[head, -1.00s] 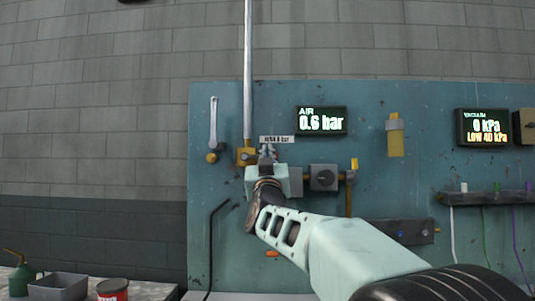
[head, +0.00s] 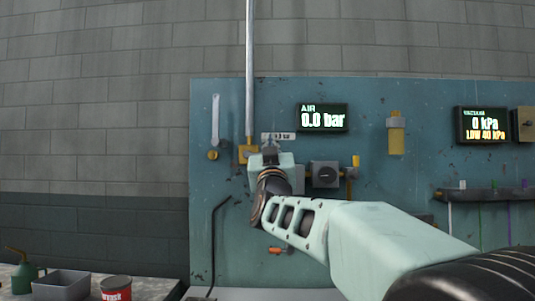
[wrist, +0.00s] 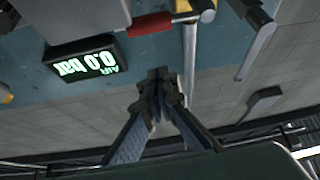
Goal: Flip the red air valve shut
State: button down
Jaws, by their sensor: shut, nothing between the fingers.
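The red lever (wrist: 148,24) of the air valve shows at the top of the wrist view. It lies roughly crosswise to the grey pipe (wrist: 189,62), beside the brass valve body (wrist: 203,8). In the head view the brass fitting (head: 246,153) sits at the foot of the pipe, and the lever is hidden behind my arm. My gripper (wrist: 158,76) is shut and empty, its tips together a little apart from the lever in the picture. The AIR display (head: 321,117) reads 0.0 bar; it also shows upside down in the wrist view (wrist: 85,60).
A vacuum display (head: 482,126) and a dark rack (head: 486,196) are at the right of the blue panel (head: 400,95). A grey regulator (head: 325,175) is close right of my gripper. A bench at lower left holds an oil can (head: 27,277), a tray (head: 62,284) and a red tin (head: 116,288).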

jog(key=v, duration=0.6)
jog(key=shift+s+a+f, duration=0.15)
jog(key=shift+s+a, duration=0.05)
